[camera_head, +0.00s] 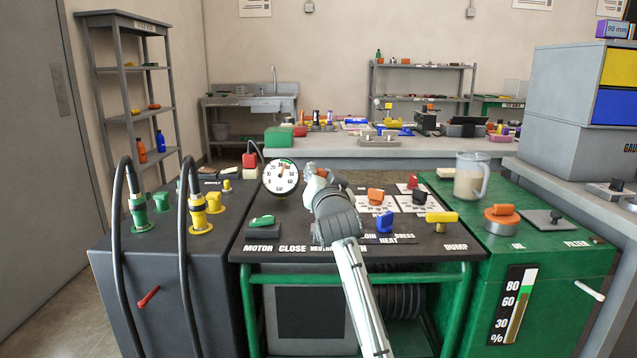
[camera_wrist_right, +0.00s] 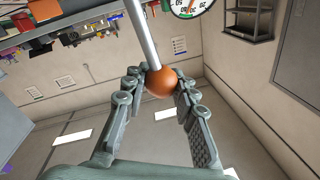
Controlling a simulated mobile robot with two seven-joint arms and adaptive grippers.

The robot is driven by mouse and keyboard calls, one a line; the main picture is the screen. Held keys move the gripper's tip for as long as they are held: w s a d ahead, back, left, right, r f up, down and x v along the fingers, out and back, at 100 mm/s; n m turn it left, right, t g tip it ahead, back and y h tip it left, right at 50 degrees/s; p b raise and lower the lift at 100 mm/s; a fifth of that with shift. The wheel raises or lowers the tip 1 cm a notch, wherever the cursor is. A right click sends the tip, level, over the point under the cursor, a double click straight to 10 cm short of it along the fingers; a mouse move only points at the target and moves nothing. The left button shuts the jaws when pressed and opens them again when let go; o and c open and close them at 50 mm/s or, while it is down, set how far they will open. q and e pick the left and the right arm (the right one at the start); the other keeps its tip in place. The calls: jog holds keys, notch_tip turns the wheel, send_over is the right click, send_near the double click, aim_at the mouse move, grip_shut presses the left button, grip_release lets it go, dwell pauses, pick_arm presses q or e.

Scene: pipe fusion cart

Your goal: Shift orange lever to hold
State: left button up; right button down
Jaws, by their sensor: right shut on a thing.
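The orange lever shows in the wrist view as an orange ball knob (camera_wrist_right: 161,83) on a straight metal rod (camera_wrist_right: 143,35). My right gripper (camera_head: 314,174) has its fingers on both sides of the ball and is shut on it. In the head view the gripper and wrist stand over the middle panel (camera_head: 285,226) of the cart, right of the pressure gauge (camera_head: 281,177), and hide the lever. The labels MOTOR, CLOSE and part of NEUTRAL show on the panel's front edge; my arm covers the lettering to their right. No HOLD label is readable. My left gripper is not in view.
A green handle (camera_head: 262,221) sits left of my arm. Right of it are a blue knob (camera_head: 384,221), orange knob (camera_head: 375,196), yellow handle (camera_head: 441,217) and, on the green cabinet, a clear jug (camera_head: 470,178). Black hoses (camera_head: 186,250) arch at the left.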

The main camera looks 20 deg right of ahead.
jog(key=shift+s+d+f+m, duration=0.1)
jog(key=shift+s+d+m, duration=0.05)
jog(key=shift+d+m, duration=0.3)
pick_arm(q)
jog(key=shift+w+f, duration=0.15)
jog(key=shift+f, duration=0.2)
pick_arm(e)
jog(key=c, duration=1.2)
grip_release()
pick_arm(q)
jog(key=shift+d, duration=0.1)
pick_arm(e)
notch_tip(320, 180, up, 10)
jog(key=shift+r, duration=0.1)
